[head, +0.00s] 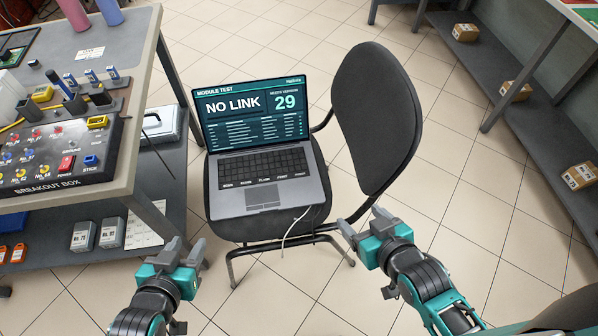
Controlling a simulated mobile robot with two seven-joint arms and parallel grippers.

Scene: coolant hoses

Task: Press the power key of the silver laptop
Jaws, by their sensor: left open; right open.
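The silver laptop (268,175) stands open on the seat of a dark chair. Its screen (255,112) shows "MODULE TEST", "NO LINK" and "29". A row of small labels runs below its dark keyboard (262,166); I cannot read for sure which one marks the power key. My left gripper (184,251) is open and empty, in front of and to the left of the chair. My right gripper (362,223) is open and empty, to the right of the laptop's front edge, near the chair's front right side. Neither gripper appears to touch the laptop.
The chair (374,115) has its backrest to the right of the screen. A white cable (292,228) hangs from the seat front. A workbench (140,110) with a breakout box (62,155) stands at left, a shelf with boxes (516,91) at right. Tiled floor is free between.

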